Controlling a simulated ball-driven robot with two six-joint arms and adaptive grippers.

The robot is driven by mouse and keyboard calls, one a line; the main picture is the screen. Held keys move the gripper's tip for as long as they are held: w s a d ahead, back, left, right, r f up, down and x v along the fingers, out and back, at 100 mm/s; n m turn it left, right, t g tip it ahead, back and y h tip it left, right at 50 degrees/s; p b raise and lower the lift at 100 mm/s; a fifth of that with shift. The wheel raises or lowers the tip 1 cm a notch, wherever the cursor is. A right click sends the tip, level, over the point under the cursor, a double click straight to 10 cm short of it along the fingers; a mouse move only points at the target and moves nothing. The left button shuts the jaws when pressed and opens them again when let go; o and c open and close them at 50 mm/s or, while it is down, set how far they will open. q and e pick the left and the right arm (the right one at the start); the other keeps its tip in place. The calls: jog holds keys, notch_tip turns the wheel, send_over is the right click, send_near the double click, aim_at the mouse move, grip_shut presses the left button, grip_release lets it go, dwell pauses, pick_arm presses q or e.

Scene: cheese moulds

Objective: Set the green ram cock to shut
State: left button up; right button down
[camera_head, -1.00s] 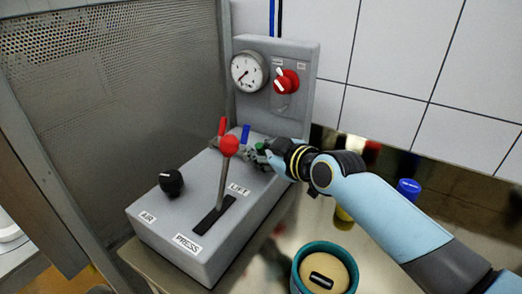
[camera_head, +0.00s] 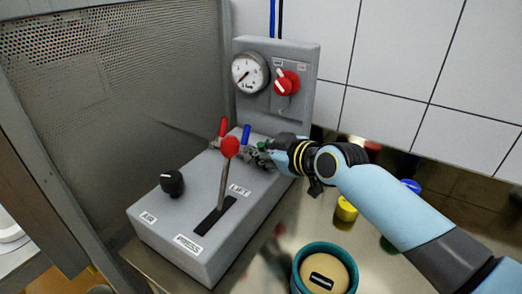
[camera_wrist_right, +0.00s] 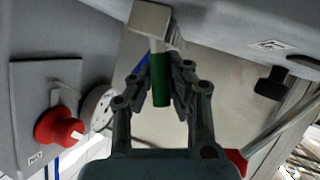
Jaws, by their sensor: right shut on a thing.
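The green ram cock shows as a green handle (camera_wrist_right: 161,85) on a pale metal valve body (camera_wrist_right: 155,22) in the right wrist view. My right gripper (camera_wrist_right: 161,78) has its fingers on both sides of this handle and is shut on it. In the head view the right gripper (camera_head: 264,152) reaches in from the right to the back right of the grey press console (camera_head: 180,235), and it mostly hides the green handle. A blue-handled cock (camera_head: 246,133) and a red-handled cock (camera_head: 223,127) stand upright to its left. My left gripper is out of view.
A red-knobbed lever (camera_head: 229,147) and a black knob (camera_head: 172,183) stand on the console. A gauge (camera_head: 250,72) and red selector (camera_head: 287,83) are on the back panel. A teal-rimmed mould (camera_head: 298,262) and yellow item (camera_head: 345,211) stand at right.

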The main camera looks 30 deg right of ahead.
jog(key=shift+w+d+r+m+g+y, duration=0.3)
jog(key=shift+w+d+m+g+y, duration=0.1)
jog(key=shift+d+m, duration=0.25)
jog(key=shift+w+d+m+g+y, duration=0.15)
jog(key=shift+d+m+g+y, duration=0.15)
jog(key=shift+m, duration=0.25)
jog(key=shift+w+d+f+m+g+y+b, duration=0.15)
jog(key=shift+w+d+m+g+y+b, duration=0.25)
jog(key=shift+m+y+b, duration=0.3)
jog(key=shift+w+d+f+m+g+y+b, duration=0.15)
jog(key=shift+d+m+g+y+b, duration=0.45)
jog(key=shift+b, duration=0.3)
jog(key=c, duration=1.2)
grip_release()
jog(key=shift+d+f, duration=0.1)
jog(key=shift+f, duration=0.05)
jog(key=shift+c, duration=0.2)
